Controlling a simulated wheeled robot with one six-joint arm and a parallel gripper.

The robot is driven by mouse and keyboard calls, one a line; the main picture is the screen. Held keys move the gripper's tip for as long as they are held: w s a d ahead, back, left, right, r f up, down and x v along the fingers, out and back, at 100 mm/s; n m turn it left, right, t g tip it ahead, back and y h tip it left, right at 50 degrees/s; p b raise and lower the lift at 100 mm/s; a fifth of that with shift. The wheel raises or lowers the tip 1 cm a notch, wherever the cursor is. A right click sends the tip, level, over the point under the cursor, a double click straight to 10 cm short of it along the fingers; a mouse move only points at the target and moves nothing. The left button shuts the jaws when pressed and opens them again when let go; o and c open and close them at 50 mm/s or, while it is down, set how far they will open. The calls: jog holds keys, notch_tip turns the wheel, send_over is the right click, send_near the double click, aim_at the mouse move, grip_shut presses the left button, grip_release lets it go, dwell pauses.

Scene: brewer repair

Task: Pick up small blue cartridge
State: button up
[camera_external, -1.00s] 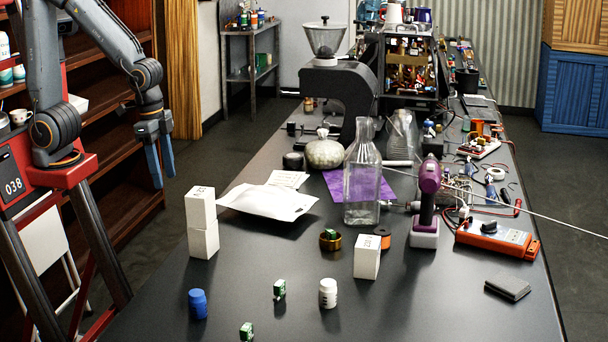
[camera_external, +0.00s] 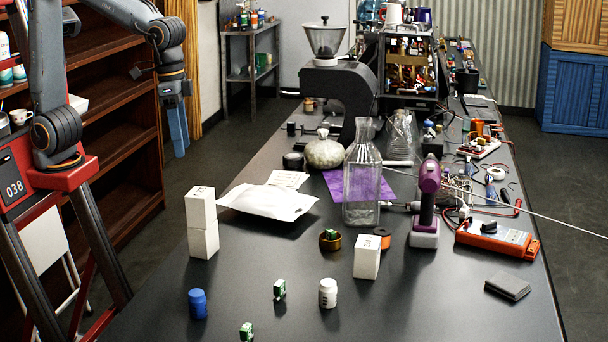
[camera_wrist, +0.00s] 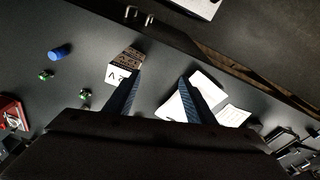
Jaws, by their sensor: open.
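A small blue cylinder with a lid, likely the blue cartridge (camera_external: 197,304), stands upright on the near left of the dark table. It also shows at the upper left of the wrist view (camera_wrist: 60,53). My gripper (camera_external: 179,146) hangs in the air beyond the table's left edge, well away from the blue piece. In the wrist view my gripper (camera_wrist: 158,80) has its two fingers spread, with nothing between them. The blue piece lies outside the fingers, to the left.
Two stacked white boxes (camera_external: 202,241) stand beyond the blue piece. Small green parts (camera_external: 279,290), a white bottle (camera_external: 328,293) and another white box (camera_external: 367,257) stand to its right. A glass bottle (camera_external: 362,190) and purple tool (camera_external: 428,190) are farther back. The front right table is mostly clear.

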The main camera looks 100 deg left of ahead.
jog(key=w+d+n+b, duration=0.1)
jog(key=w+d+n, duration=0.3)
jog(key=w+d, duration=0.85)
jog(key=n+b, duration=0.1)
jog(key=n, duration=0.5)
send_over(196, 292)
jog(key=shift+g, duration=0.4)
jog(key=f, duration=1.3)
jog(key=shift+s+d+f, duration=0.15)
jog(key=shift+d+f, duration=0.05)
jog(key=shift+f, duration=0.05)
jog(key=shift+a+f+p, duration=0.15)
jog(key=shift+f+p, duration=1.3)
jog(key=shift+f, duration=2.45)
jog(key=c, duration=1.2)
jog(key=shift+o, duration=0.2)
jog(key=shift+r, duration=0.15)
